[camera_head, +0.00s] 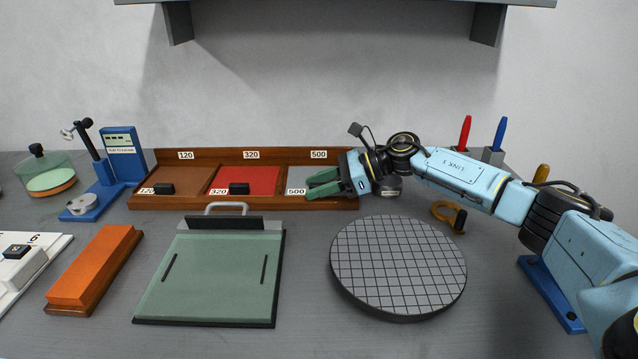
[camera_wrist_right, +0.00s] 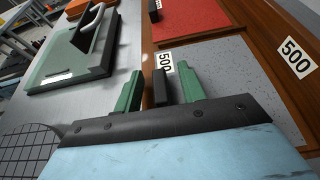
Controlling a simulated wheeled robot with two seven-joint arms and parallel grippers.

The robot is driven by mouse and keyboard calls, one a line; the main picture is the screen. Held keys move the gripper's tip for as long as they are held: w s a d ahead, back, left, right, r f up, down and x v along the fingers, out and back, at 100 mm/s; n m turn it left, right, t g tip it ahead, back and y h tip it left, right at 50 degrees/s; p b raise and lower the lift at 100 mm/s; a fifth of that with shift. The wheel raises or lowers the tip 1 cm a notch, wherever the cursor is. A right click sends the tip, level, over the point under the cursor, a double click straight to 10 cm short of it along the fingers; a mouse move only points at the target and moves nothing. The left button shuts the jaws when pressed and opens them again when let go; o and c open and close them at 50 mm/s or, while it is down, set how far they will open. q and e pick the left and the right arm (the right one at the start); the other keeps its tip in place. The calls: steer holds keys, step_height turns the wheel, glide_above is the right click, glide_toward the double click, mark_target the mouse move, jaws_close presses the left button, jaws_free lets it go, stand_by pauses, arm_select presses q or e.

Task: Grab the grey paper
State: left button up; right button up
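The grey paper (camera_head: 299,177) lies in the right-hand compartment of the wooden rack, the one labelled 500. It also shows in the right wrist view (camera_wrist_right: 225,75). My right gripper (camera_head: 318,184) reaches over it from the right. In the right wrist view my right gripper's green fingers (camera_wrist_right: 160,90) stand on either side of a small black block (camera_wrist_right: 160,88). Narrow gaps show between the fingers and the block, so the gripper looks open around it. Whether the block touches the paper is hidden. My left gripper is not in view.
Brown (camera_head: 185,181) and red (camera_head: 258,180) sheets with black blocks fill the other compartments of the rack (camera_head: 215,157). A green clamp board (camera_head: 215,270), an orange block (camera_head: 95,270) and a round gridded plate (camera_head: 398,262) stand in front. A shelf hangs overhead.

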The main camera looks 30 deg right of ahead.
jaws_close()
